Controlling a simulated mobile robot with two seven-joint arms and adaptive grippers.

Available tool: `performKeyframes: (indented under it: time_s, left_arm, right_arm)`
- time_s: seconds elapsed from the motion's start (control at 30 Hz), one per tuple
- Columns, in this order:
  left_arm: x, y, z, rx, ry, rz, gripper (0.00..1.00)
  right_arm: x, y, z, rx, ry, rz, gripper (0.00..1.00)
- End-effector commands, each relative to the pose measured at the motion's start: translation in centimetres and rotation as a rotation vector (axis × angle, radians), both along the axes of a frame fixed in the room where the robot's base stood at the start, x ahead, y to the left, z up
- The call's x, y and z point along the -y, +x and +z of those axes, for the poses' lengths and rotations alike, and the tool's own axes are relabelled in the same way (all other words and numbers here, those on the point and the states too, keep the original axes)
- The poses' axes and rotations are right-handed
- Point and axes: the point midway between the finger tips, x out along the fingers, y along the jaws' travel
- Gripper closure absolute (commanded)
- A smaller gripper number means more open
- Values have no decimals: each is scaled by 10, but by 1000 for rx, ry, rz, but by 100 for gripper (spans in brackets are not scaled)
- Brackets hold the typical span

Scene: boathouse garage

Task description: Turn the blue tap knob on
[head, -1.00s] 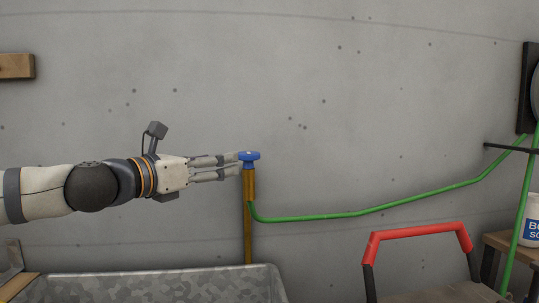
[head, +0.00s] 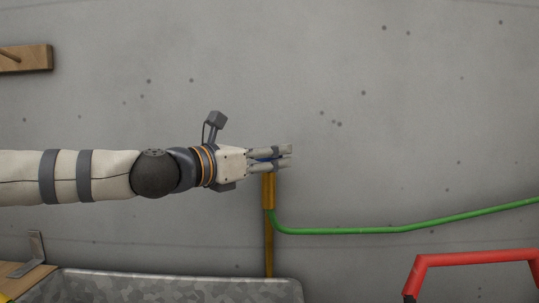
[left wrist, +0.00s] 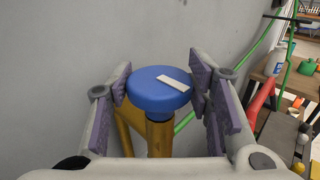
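The blue tap knob (left wrist: 158,92) is a round disc with a pale strip on top, seated on a brass-coloured pipe (head: 269,195) against the wall. My left gripper (head: 284,156) comes in from the left at knob height, its fingers either side of the knob. In the left wrist view the knob lies between the purple finger pads (left wrist: 160,88); they look open around it, with little room, and firm contact does not show. In the head view the fingers hide most of the knob, leaving a blue sliver. My right gripper is not in view.
A green hose (head: 400,229) runs right from the pipe. A grey metal trough (head: 180,285) lies below my left arm. A red handle (head: 475,258) stands at lower right, and a wooden rail (head: 25,58) is on the wall at upper left.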

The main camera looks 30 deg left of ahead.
Motion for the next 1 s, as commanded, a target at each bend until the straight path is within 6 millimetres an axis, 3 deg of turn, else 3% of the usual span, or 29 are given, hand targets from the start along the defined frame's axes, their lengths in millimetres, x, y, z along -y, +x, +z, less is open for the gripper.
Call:
performKeyframes:
  time_s: [0.03, 0.1, 0.47, 1.0]
  left_arm:
    - [0, 0, 0, 0, 0, 0, 73]
    - [0, 0, 0, 0, 0, 0, 83]
    - [0, 1, 1, 2, 0, 51, 83]
    - [2, 1, 2, 1, 3, 492, 83]
  right_arm:
    - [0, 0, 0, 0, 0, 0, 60]
    - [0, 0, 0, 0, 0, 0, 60]
    - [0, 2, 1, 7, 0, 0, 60]
    - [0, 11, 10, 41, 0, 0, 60]
